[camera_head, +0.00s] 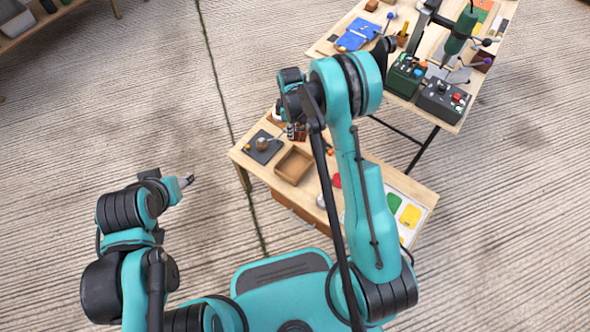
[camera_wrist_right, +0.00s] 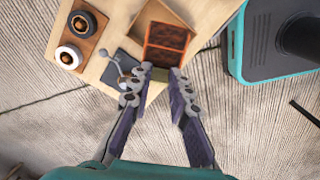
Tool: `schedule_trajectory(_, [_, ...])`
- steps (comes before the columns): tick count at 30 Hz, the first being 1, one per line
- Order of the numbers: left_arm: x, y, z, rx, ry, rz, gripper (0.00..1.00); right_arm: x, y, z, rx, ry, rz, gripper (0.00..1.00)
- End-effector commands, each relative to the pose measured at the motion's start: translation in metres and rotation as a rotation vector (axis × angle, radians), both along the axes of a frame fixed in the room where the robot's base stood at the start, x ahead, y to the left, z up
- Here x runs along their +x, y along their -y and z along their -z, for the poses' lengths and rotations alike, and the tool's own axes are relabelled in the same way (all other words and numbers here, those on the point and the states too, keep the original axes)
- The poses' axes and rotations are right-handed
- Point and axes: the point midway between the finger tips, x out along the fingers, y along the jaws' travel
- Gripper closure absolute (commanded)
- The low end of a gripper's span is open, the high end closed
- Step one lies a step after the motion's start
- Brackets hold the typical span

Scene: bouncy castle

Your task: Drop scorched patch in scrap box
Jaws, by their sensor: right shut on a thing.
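In the head view the patch (camera_head: 297,131) shows small below my right gripper (camera_head: 292,118), above the far left part of the small wooden table. An open brown wooden box (camera_head: 294,166), which looks like the scrap box, stands on that table just in front of the patch and looks empty. My left gripper (camera_head: 187,181) is off to the left over the floor, holding nothing visible; its finger gap is too small to judge.
Green and yellow pieces (camera_head: 410,216) lie at the table's right end. A larger table (camera_head: 448,118) with dark boxes stands behind. My right arm hides part of the small table.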

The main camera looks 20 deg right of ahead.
Motion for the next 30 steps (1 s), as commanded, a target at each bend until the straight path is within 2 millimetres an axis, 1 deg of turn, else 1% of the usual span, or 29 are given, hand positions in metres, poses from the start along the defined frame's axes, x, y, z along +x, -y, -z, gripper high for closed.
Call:
schedule_trajectory(1, [0.0, 0.0, 0.01, 0.0, 0.0, 0.0, 0.51, 0.006, -0.002, 0.028, 0.0, 0.0, -0.081, 0.97])
schedule_trajectory(3, [0.0, 0.0, 0.014, 0.0, 0.0, 0.0, 0.51, 0.011, -0.003, 0.052, 0.0, 0.0, -0.182, 0.97])
schedule_trajectory(6, [0.0, 0.0, 0.018, 0.0, 0.0, 0.0, 0.51, 0.015, -0.005, 0.075, 0.001, 0.0, -0.28, 0.97])
schedule_trajectory(9, [0.0, 0.0, 0.02, 0.0, 0.0, 0.0, 0.51, 0.016, -0.006, 0.086, 0.001, 0.0, -0.332, 0.97])
schedule_trajectory(12, [0.0, 0.0, 0.021, 0.0, 0.0, 0.0, 0.51, 0.017, -0.006, 0.091, 0.001, 0.0, -0.347, 0.97])
schedule_trajectory(17, [0.0, 0.0, 0.028, 0.0, 0.0, 0.0, 0.51, 0.016, -0.006, 0.103, 0.001, 0.0, -0.346, 0.97])
schedule_trajectory(25, [0.0, 0.0, 0.044, 0.0, 0.0, 0.0, 0.51, 0.017, -0.005, 0.136, 0.001, 0.0, -0.344, 0.97])
schedule_trajectory(30, [0.0, 0.0, 0.049, 0.0, 0.0, 0.0, 0.51, 0.016, -0.005, 0.146, 0.001, 0.0, -0.344, 0.97])
